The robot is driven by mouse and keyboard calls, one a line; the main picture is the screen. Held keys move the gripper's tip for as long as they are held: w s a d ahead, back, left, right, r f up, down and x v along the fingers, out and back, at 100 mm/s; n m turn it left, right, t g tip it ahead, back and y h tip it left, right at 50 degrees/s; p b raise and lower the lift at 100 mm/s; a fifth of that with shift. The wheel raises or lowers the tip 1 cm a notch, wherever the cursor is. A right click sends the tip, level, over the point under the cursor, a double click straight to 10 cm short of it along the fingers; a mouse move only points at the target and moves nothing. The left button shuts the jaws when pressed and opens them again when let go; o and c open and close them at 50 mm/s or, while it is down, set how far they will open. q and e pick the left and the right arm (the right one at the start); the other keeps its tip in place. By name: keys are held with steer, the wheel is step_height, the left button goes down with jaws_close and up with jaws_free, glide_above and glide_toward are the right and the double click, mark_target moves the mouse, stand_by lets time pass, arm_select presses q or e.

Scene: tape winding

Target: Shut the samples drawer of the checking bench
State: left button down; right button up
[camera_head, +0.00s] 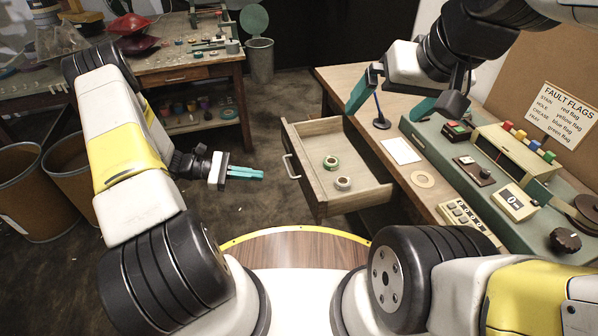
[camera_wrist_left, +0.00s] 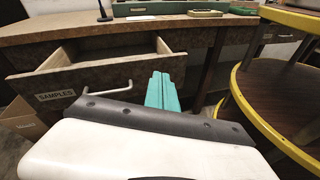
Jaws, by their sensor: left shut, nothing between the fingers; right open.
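The samples drawer (camera_head: 336,172) of the checking bench (camera_head: 345,85) is pulled well out, with two small tape rolls (camera_head: 331,163) lying inside. Its bar handle (camera_head: 290,167) is on the front panel. In the left wrist view the drawer (camera_wrist_left: 60,88) shows a SAMPLES label and the handle (camera_wrist_left: 104,89). My left gripper (camera_head: 262,173) is shut and empty, a short way left of the handle in the head view. Its teal fingers (camera_wrist_left: 163,92) point toward the bench, to the right of the handle in the wrist view. My right gripper (camera_head: 400,100) is open above the bench top.
The bench top holds a white card (camera_head: 401,150), a tan ring (camera_head: 422,179), a counter (camera_head: 514,203), a flag box (camera_head: 515,152) and a fault flags sign (camera_head: 566,112). Bins (camera_head: 25,190) stand at the left.

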arm_select(q)
step_height(320, 180, down, 10)
steer(key=s+n+t+h, duration=0.2)
steer(key=n+t, duration=0.2)
steer(key=n, duration=0.1)
glide_toward(307, 191)
steer(key=shift+n+t, duration=0.3)
steer(key=shift+t, duration=0.1)
steer(key=x, duration=0.7)
steer(key=shift+s+f, duration=0.15)
steer(key=shift+f, duration=0.1)
